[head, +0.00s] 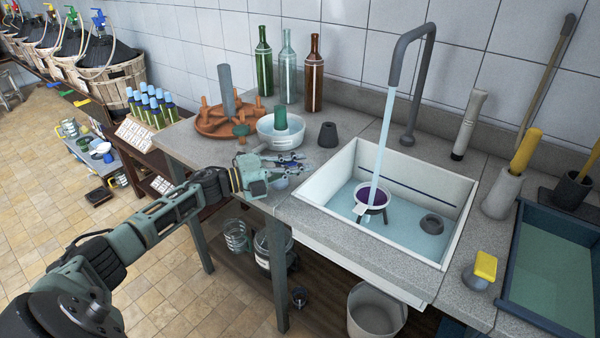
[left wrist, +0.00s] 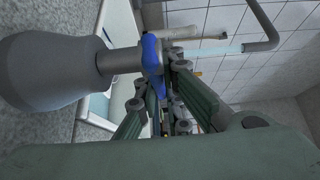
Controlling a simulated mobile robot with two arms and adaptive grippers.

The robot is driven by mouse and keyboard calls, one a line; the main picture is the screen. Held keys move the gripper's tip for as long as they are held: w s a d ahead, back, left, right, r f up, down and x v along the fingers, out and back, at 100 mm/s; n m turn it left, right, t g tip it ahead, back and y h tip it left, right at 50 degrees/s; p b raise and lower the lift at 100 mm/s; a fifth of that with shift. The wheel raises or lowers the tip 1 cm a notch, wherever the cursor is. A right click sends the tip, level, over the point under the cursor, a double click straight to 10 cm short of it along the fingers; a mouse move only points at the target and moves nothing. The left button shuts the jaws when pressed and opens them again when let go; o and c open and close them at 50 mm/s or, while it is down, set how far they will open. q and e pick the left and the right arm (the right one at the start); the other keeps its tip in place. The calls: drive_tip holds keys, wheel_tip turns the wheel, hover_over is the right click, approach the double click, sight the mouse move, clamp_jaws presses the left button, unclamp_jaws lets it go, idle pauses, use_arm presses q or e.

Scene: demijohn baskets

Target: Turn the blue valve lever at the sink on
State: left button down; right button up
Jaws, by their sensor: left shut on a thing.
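The blue valve lever (left wrist: 152,62) shows in the left wrist view, on a grey cylindrical valve body with a wide rounded end (left wrist: 50,70). My left gripper (left wrist: 168,75) is shut on the lever, with its fingers at the blue part. In the head view my left gripper (head: 292,160) is at the counter's front edge, left of the white sink (head: 325,207). The lever is mostly hidden there by the fingers. Water runs from the grey tap (head: 409,70) in a stream into a small strainer (head: 371,195) in the sink. My right gripper is not in view.
A white bowl (head: 279,140) and a terracotta drying rack (head: 215,120) stand behind my gripper, with a dark stopper (head: 328,135) to their right. Three bottles (head: 288,67) stand at the wall. A blue tub (head: 530,300) is right of the sink.

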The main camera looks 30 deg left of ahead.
use_arm(q)
drive_tip(key=shift+s+f+m+g+h, duration=0.2)
drive_tip(key=shift+m+g+h, duration=0.1)
drive_tip(key=shift+h, duration=0.1)
drive_tip(key=shift+r, duration=0.1)
drive_tip(key=c, duration=1.9)
unclamp_jaws()
drive_tip(key=shift+o, duration=0.2)
drive_tip(key=shift+s+a, duration=0.1)
drive_tip(key=shift+s, duration=0.05)
drive_tip(key=v, duration=1.1)
drive_tip(key=shift+s+a, duration=0.2)
